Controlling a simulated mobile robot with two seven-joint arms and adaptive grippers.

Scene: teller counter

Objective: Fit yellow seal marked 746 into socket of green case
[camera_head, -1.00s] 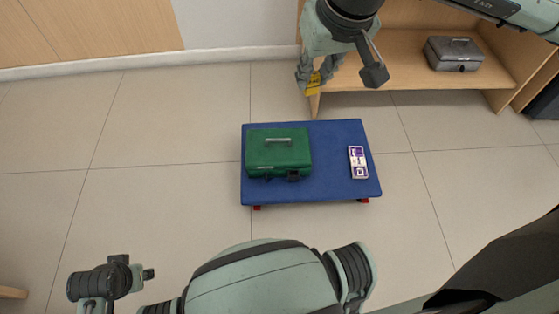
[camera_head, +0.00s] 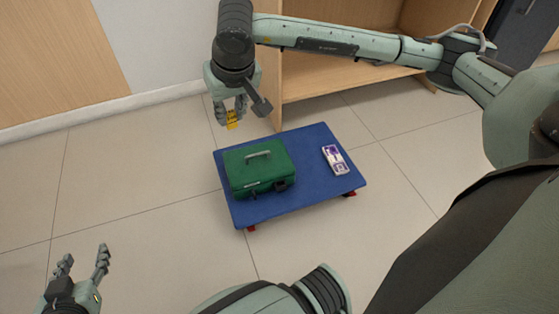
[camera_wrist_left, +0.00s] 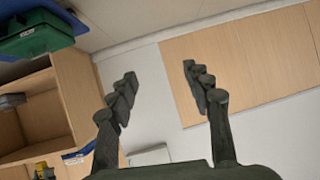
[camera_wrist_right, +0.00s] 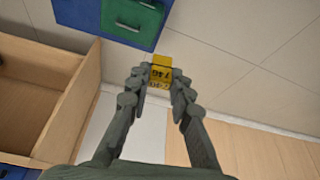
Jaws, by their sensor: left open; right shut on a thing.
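The green case (camera_head: 258,172) lies closed on the left part of the blue platform, with a grey handle on top and a dark latch at its front. It also shows in the right wrist view (camera_wrist_right: 130,20). No socket can be made out. My right gripper (camera_head: 231,117) is shut on the yellow seal (camera_head: 233,121), above the floor behind the case. My left gripper (camera_head: 84,257) is open and empty at the lower left, apart from the case.
The blue platform (camera_head: 300,195) stands low on red-and-dark wheels on the tiled floor. A purple-and-white bundle (camera_head: 335,160) lies on its right part. A wooden shelf unit (camera_head: 340,86) stands behind. The floor left of the platform is clear.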

